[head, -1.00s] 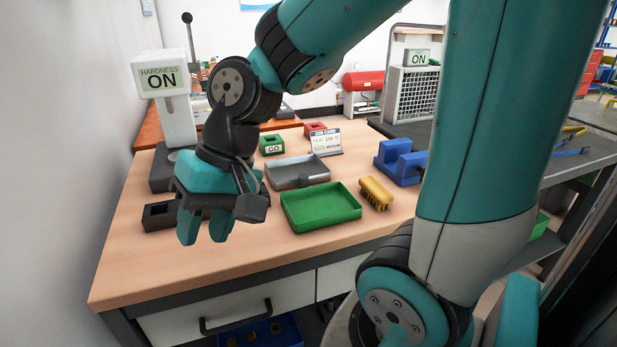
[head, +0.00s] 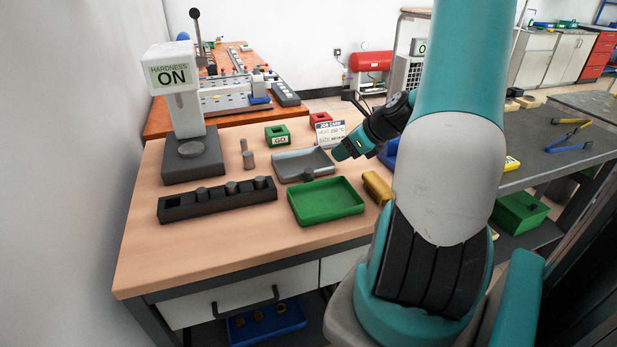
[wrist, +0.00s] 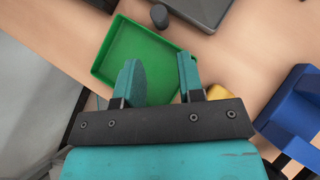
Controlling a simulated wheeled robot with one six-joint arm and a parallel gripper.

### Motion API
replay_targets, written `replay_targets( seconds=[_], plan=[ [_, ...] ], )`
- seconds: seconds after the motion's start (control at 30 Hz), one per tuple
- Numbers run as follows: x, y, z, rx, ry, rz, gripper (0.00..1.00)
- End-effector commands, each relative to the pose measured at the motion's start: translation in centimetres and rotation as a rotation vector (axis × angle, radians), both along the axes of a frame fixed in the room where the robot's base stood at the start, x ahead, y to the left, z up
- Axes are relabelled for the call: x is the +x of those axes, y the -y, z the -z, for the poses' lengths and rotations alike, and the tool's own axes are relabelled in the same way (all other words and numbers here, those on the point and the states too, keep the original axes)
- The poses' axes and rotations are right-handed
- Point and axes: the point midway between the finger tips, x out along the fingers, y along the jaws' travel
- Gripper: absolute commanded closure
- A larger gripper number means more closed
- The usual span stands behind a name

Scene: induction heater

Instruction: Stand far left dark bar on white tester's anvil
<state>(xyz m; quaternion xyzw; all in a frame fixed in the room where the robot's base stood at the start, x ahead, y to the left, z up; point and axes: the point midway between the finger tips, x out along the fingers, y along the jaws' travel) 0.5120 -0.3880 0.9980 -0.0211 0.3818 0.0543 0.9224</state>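The white hardness tester (head: 183,105) stands at the back left with its display reading ON. Its round anvil (head: 191,149) looks bare. A black rack (head: 217,206) lies in front of it. Its leftmost slot looks empty, and the far left dark bar (head: 202,193) stands in the slot beside that. More dark bars (head: 231,187) stand to its right. Another short dark cylinder (head: 308,174) is at the grey tray's front edge. My gripper (wrist: 159,67) is open and empty above the green tray in the wrist view; the head view shows it from behind near the job card.
A green tray (head: 326,201), grey tray (head: 302,164), yellow brush (head: 377,186) and blue block (wrist: 296,112) occupy the bench's middle and right. Two small brownish pieces (head: 248,161) stand between tester and grey tray. The bench front left is clear. A wall runs along the left.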

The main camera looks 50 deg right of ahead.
Motion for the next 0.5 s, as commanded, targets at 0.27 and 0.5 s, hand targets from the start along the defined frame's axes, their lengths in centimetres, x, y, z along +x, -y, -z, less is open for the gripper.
replay_targets(
  seconds=[0.27,0.5],
  plan=[
    [4.3,-0.7,4.3,0.001,-0.002,-0.007,0.65],
    [5.8,-0.8,5.7,-0.001,0.000,-0.004,0.65]
  ],
)
